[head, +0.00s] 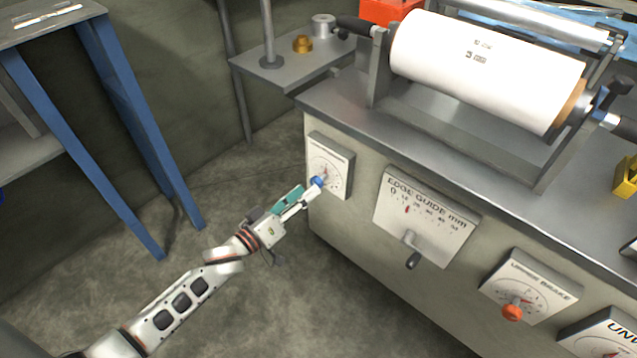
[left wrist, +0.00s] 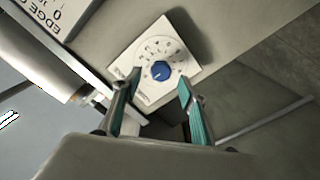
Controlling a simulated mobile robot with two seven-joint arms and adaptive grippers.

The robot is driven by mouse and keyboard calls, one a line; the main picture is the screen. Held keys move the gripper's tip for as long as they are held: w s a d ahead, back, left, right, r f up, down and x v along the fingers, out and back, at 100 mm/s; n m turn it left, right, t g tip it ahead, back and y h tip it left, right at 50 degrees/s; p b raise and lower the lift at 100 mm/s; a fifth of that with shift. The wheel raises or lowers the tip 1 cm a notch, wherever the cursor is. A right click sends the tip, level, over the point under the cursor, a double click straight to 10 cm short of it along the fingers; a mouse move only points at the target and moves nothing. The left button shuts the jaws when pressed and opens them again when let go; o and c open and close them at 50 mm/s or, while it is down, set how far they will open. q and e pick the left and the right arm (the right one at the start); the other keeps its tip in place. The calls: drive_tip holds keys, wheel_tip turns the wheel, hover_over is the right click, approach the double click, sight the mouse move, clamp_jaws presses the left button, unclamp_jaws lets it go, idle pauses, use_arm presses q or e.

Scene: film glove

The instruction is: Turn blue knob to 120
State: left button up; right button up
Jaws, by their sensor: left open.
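The blue knob (head: 317,182) sits on a white square dial plate (head: 331,160) at the left end of the machine's front panel. In the left wrist view the blue knob (left wrist: 160,71) is round, with a ring of markings on its dial plate (left wrist: 150,50); the numbers are too small to read. My left gripper (head: 303,193) reaches the dial from the lower left. In the left wrist view its two teal-padded fingers (left wrist: 154,90) are apart, with the knob seen between and just beyond their tips. I cannot tell whether they touch it. My right gripper is not in view.
Right of the dial are the edge guide plate (head: 425,217) with a dark handle, and an orange knob (head: 512,312). A white film roll (head: 485,68) lies above on the machine. A blue-legged table (head: 125,120) stands left; the floor between is clear.

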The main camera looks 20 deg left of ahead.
sight(317, 183)
use_arm(q)
drive_tip(key=x, duration=0.3)
drive_tip(key=b+x, duration=0.1)
drive_tip(key=x, duration=0.1)
drive_tip(key=shift+f, duration=0.25)
drive_tip(key=shift+w+d+r, duration=0.1)
drive_tip(key=shift+w+r, duration=0.05)
drive_tip(key=shift+w, duration=0.15)
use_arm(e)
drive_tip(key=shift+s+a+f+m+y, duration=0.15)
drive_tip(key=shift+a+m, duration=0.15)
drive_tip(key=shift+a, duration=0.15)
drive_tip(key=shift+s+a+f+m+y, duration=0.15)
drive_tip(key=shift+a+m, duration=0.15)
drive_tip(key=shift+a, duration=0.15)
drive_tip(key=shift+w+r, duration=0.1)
use_arm(q)
drive_tip(key=c, duration=1.1)
